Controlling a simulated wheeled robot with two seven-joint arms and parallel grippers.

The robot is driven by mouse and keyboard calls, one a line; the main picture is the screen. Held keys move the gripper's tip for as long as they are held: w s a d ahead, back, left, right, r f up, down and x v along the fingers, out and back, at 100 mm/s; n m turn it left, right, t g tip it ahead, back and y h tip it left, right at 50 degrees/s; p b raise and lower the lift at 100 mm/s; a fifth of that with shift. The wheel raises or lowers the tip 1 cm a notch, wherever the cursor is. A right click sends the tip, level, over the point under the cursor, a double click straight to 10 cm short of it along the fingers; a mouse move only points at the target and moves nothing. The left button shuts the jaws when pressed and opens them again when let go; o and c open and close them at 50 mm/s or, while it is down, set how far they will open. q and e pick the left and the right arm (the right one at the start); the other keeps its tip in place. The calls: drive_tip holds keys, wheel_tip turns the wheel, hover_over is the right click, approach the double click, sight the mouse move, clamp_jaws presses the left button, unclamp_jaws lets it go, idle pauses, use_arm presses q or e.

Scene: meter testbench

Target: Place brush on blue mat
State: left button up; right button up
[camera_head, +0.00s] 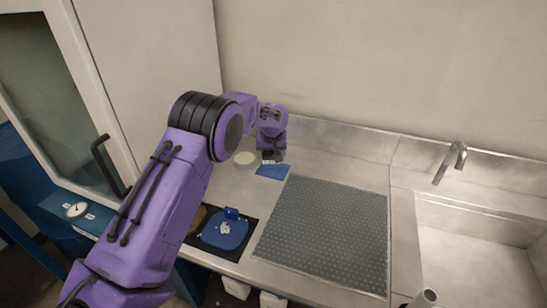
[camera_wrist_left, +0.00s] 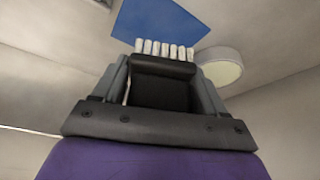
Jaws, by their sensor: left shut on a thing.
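The blue mat (camera_head: 272,172) lies on the steel counter, behind the large grey mat. It also shows at the top of the left wrist view (camera_wrist_left: 172,20). My left gripper (camera_head: 272,156) is beside the blue mat's far edge and is shut on the brush. In the left wrist view, the brush's row of white bristles (camera_wrist_left: 165,48) sticks out past the fingers (camera_wrist_left: 162,85) toward the blue mat. The bristles overlap the mat's near edge in that picture; whether they touch it I cannot tell. The rest of the brush is mostly hidden. My right gripper is not in view.
A round pale dish (camera_head: 244,158) stands close left of the gripper; it also shows in the left wrist view (camera_wrist_left: 221,69). A large grey dotted mat (camera_head: 325,232) covers mid-counter. A blue device (camera_head: 225,230) sits front left. The sink (camera_head: 475,250) and faucet (camera_head: 451,162) are right.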

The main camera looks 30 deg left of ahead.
sight(273, 169)
use_arm(q)
drive_tip(key=p+x, duration=0.1)
drive_tip(key=x, duration=0.1)
drive_tip(key=d+p+x, duration=0.1)
drive_tip(key=x, duration=0.1)
drive_tip(key=shift+f, duration=0.15)
drive_tip(key=shift+a+f, duration=0.1)
drive_tip(key=shift+f, duration=0.2)
drive_tip(key=shift+f, duration=0.1)
drive_tip(key=o, duration=1)
